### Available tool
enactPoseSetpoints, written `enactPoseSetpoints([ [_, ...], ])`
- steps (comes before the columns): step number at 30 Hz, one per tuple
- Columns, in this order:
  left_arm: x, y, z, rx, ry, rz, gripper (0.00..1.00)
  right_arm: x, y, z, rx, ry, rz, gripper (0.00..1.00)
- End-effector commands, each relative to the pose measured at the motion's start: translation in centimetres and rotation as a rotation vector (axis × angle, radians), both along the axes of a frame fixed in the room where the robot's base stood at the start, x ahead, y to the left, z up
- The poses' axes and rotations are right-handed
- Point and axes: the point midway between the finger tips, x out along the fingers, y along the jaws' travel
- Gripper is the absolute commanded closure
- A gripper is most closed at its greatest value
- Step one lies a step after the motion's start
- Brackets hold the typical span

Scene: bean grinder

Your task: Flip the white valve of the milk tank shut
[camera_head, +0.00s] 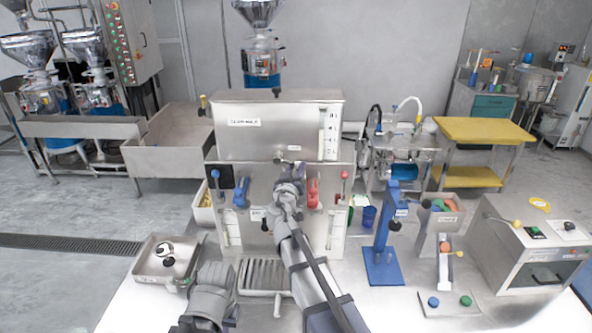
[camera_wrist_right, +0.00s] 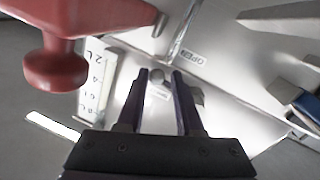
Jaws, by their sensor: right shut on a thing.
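The steel machine (camera_head: 277,135) stands in the centre of the head view, its upper tank above a front panel with levers. My right gripper (camera_head: 284,186) is at the middle of this panel and covers what it holds there. In the right wrist view its two dark fingers (camera_wrist_right: 160,82) are closed around a small pale grey-white knob (camera_wrist_right: 158,76), which I take to be the white valve. An OPEN label (camera_wrist_right: 192,56) is just above it. The valve's exact angle is hard to see. My left arm's end (camera_head: 208,296) is low on the left, its fingers unclear.
A red lever (camera_head: 313,192) is close to the right of my gripper; a blue lever (camera_head: 240,192) is on the left. A blue stand (camera_head: 383,240) and blue cup (camera_head: 369,216) stand to the right. A steel tray (camera_head: 150,265) lies at the left.

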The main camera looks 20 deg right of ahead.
Motion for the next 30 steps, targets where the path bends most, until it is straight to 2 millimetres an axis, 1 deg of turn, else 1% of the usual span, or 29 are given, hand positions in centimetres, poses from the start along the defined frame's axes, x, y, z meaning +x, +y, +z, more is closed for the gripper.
enactPoseSetpoints([
  [15, 0.0, 0.0, 0.1, 0.000, 0.000, 0.000, 1.00, 0.1, 0.0, 0.2, -0.010, 0.001, 0.002, 1.00],
  [24, 0.0, 0.0, 0.8, 0.000, 0.000, 0.001, 1.00, 0.0, -0.2, 1.8, -0.254, 0.072, 0.003, 1.00],
  [30, 0.0, 0.0, 0.8, 0.000, 0.000, 0.002, 1.00, 0.1, -0.2, 1.9, -0.280, 0.078, 0.003, 1.00],
])
